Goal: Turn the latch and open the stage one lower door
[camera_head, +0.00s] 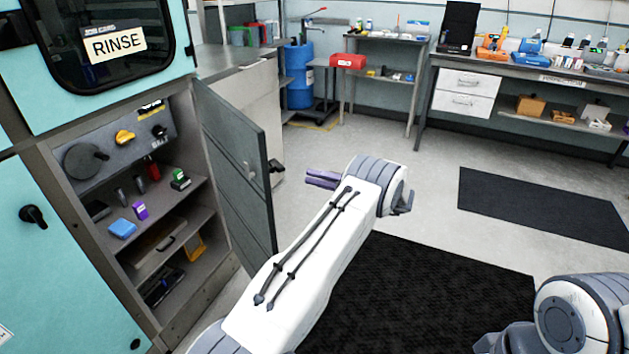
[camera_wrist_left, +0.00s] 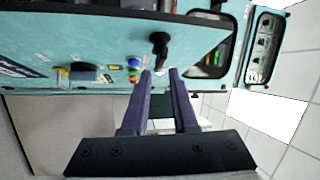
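A grey lower door (camera_head: 240,165) stands swung open beneath the teal upper door marked RINSE (camera_head: 118,45). Its compartment shows shelves (camera_head: 165,235). A black latch handle (camera_head: 275,166) sticks out near the door's free edge. A teal door (camera_head: 60,265) at the left, with a black latch knob (camera_head: 33,215), looks shut. I cannot tell which door is stage one. My left gripper (camera_head: 322,178) is right of the open door, apart from it. In the left wrist view its purple fingers (camera_wrist_left: 160,72) are apart and empty; a black handle (camera_wrist_left: 158,45) on a teal panel appears beyond them.
The compartment holds several small items, including a blue box (camera_head: 122,229) and a purple one (camera_head: 140,210). Black mats (camera_head: 430,290) lie on open floor. Benches (camera_head: 530,72) and a blue drum (camera_head: 299,75) stand at the back.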

